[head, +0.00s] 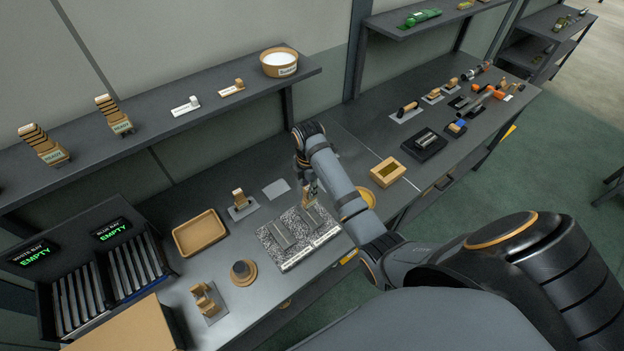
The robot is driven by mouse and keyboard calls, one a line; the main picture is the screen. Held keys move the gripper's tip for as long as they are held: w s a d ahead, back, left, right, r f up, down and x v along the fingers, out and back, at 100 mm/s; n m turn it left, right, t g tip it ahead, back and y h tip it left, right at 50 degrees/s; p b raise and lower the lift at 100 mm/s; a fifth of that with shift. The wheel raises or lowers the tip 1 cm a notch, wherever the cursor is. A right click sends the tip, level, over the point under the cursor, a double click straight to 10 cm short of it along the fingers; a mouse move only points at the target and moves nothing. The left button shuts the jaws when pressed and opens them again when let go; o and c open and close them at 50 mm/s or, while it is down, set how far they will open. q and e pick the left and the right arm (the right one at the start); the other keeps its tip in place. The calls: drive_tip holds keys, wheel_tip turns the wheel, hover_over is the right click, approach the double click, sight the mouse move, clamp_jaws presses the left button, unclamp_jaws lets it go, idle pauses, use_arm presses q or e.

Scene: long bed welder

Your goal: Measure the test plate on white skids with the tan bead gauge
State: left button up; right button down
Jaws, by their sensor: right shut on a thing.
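A speckled stone slab (268,240) lies on the bench and bears two grey metal plates, a left plate (281,233) and a right plate (313,219). White label strips run along the slab's front edge; the skid colours are too small to tell. My right gripper (311,190) points down over the slab's back right part, beside the right plate. It is shut on a small tan thing (308,199), which looks like the tan bead gauge and is partly hidden by the fingers. Whether it touches the plate I cannot tell. My left gripper is not in view.
An empty grey mat (276,189) lies behind the slab. A tan gauge-like piece (239,200), a tan tray (200,234), a round stand (243,271) and another tan fixture (207,301) stand to the left. A shelf (150,131) overhangs the back.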

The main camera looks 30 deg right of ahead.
drive_tip(key=shift+w+d+f, duration=0.1)
drive_tip(key=shift+d, duration=0.15)
drive_tip(key=shift+f, duration=0.2)
wheel_tip(320, 180, down, 4)
drive_tip(key=shift+a+r+b, duration=0.15)
drive_tip(key=shift+r+b, duration=0.1)
drive_tip(key=shift+b, duration=0.5)
drive_tip(key=shift+f, duration=0.35)
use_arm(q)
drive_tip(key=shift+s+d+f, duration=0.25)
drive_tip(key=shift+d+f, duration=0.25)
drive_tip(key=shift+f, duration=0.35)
use_arm(e)
drive_tip(key=shift+f, duration=0.1)
use_arm(q)
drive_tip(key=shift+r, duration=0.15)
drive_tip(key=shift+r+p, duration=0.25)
drive_tip(key=shift+p, duration=0.05)
use_arm(e)
drive_tip(key=shift+f, duration=0.15)
